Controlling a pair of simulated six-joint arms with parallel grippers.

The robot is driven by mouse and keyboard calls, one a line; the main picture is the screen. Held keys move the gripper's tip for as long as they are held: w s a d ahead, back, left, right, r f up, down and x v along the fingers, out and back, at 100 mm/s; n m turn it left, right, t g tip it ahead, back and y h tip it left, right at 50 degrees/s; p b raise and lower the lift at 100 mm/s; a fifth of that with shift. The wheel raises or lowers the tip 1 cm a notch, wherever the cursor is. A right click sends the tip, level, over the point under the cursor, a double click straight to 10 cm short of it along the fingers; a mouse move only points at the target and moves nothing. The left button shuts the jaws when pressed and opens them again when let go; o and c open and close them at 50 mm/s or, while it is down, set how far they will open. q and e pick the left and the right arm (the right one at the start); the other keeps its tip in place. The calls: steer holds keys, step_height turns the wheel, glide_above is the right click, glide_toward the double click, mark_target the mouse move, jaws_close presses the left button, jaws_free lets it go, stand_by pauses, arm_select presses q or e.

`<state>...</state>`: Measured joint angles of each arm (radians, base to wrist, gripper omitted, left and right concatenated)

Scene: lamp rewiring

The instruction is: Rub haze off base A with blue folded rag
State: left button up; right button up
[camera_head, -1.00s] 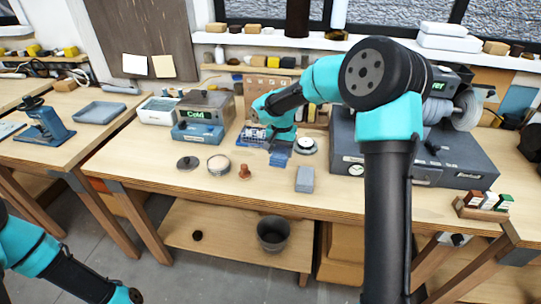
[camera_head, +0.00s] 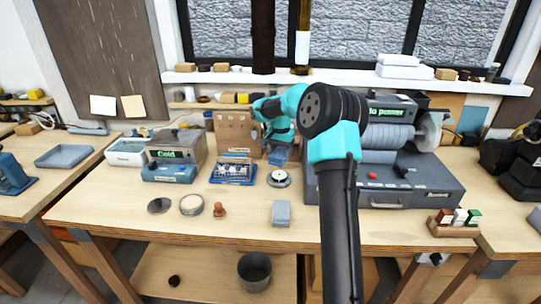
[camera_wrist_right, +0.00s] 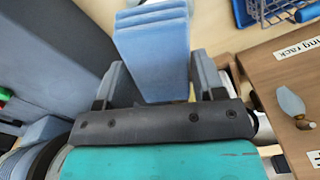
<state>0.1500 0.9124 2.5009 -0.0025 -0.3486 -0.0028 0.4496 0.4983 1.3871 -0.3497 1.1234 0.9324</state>
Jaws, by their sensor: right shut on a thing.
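My right gripper (camera_head: 280,142) is shut on the blue folded rag (camera_head: 279,156). In the right wrist view the rag (camera_wrist_right: 153,45) stands out as a stack of pale blue layers between the fingers (camera_wrist_right: 155,88). In the head view the rag is above and behind a round pale metal disc with a dark centre (camera_head: 279,179); they look apart. A dark flat disc (camera_head: 159,205) and a round, pale-topped tin (camera_head: 191,204) lie at the bench's front left. No label shows which piece is base A, and I cannot make out haze. My left gripper is out of view.
A blue wire basket (camera_head: 233,172) and a wooden pegboard rack (camera_head: 236,134) stand left of the rag. The grey polishing machine (camera_head: 415,184) is to the right. A grey block (camera_head: 281,213) and a small reddish-brown knob (camera_head: 219,210) sit in front.

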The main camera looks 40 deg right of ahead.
steer(key=shift+f, duration=2.05)
steer(key=r, duration=0.1)
steer(key=d+r, duration=0.1)
steer(key=r, duration=0.1)
steer(key=d+r, duration=0.1)
steer(key=r, duration=0.1)
steer(key=shift+w, duration=0.2)
